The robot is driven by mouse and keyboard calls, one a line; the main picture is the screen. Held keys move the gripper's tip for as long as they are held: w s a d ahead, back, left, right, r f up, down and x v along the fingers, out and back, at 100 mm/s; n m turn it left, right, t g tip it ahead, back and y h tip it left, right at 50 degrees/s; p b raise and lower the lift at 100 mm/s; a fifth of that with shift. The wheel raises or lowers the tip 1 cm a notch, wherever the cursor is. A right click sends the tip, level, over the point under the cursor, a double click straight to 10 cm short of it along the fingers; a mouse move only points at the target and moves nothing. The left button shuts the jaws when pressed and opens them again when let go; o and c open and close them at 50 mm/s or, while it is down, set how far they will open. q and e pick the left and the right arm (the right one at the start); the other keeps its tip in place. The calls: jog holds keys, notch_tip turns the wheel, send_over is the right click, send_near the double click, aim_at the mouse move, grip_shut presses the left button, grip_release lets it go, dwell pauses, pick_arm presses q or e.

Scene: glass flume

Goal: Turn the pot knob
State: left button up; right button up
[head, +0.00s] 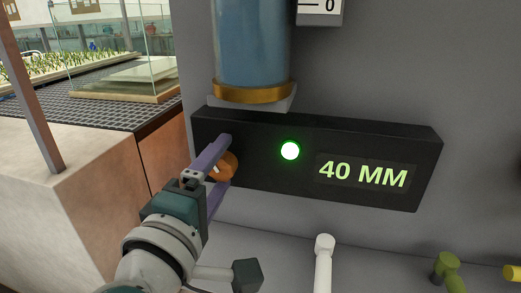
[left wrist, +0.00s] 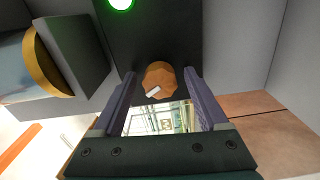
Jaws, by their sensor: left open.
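The pot knob (head: 226,165) is a small orange knob on the left part of a black panel (head: 262,183). It also shows in the left wrist view (left wrist: 161,77), with a white pointer mark on its face. The panel has a lit green lamp (head: 290,151) and a display (head: 362,174) reading "40 MM". My left gripper (head: 222,178) is open, with its purple fingers on either side of the knob. In the left wrist view the knob sits between the fingertips, and I cannot tell whether they touch it. My right gripper is not in view.
A blue cylinder (head: 252,45) with a brass ring stands right above the panel. A white pipe (head: 323,262) and a green fitting (head: 446,268) are below it. At the left are a stone block (head: 75,200), a dark grating and a glass tank (head: 120,60).

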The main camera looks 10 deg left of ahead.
pick_arm(q)
jog(key=s, duration=1)
jog(key=shift+a, duration=0.15)
